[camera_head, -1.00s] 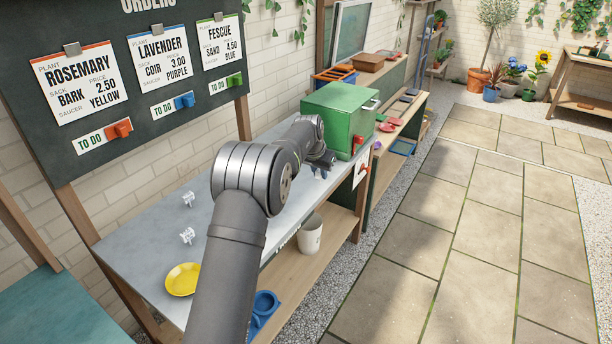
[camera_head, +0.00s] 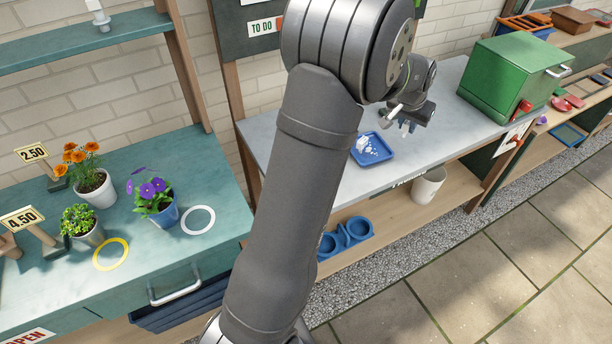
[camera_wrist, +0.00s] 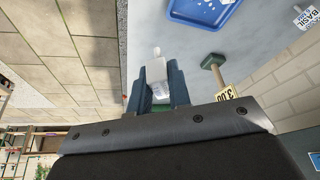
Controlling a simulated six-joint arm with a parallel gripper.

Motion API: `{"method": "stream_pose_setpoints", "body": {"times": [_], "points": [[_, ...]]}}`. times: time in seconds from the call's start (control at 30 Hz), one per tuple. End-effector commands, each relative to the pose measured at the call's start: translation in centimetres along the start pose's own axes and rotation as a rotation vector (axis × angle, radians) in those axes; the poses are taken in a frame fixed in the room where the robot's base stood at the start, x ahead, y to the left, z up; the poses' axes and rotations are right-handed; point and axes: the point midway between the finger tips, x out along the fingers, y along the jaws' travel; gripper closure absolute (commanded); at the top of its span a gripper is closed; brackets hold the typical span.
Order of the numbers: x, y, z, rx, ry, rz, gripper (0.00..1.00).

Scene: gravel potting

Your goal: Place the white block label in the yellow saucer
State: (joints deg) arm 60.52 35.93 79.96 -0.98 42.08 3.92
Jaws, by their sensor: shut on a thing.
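My gripper (camera_wrist: 158,88) is shut on a white block label (camera_wrist: 155,70) with a thin white peg on its end. The yellow saucer shows in neither current view. My arm covers part of the grey bench in the head view.
A blue saucer (camera_head: 372,156) with small white pieces lies on the grey bench (camera_head: 450,103). A green box (camera_head: 513,75) stands at right. Potted plants, a yellow ring (camera_head: 124,250) and a white ring (camera_head: 211,224) are on the teal counter (camera_head: 50,285).

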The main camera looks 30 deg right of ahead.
Motion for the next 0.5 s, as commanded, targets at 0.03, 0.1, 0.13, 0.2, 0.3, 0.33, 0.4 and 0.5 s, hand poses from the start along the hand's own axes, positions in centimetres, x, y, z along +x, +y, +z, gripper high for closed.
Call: {"method": "stream_pose_setpoints", "body": {"times": [0.03,0.1,0.13,0.2,0.3,0.33,0.4,0.5], "points": [[-0.9,-1.1,1.7,-0.03,0.0,-0.013,1.0],[-1.7,-2.4,4.0,-0.071,0.0,-0.028,1.0],[-2.1,-2.9,5.0,-0.087,0.001,-0.035,1.0],[-3.0,-4.1,7.4,-0.127,0.002,-0.051,1.0],[-4.1,-5.4,11.0,-0.181,0.003,-0.071,1.0],[-4.4,-5.7,12.0,-0.196,0.003,-0.077,1.0],[-5.0,-6.3,14.3,-0.228,0.004,-0.089,1.0],[-5.7,-6.9,16.9,-0.264,0.006,-0.101,1.0]]}}
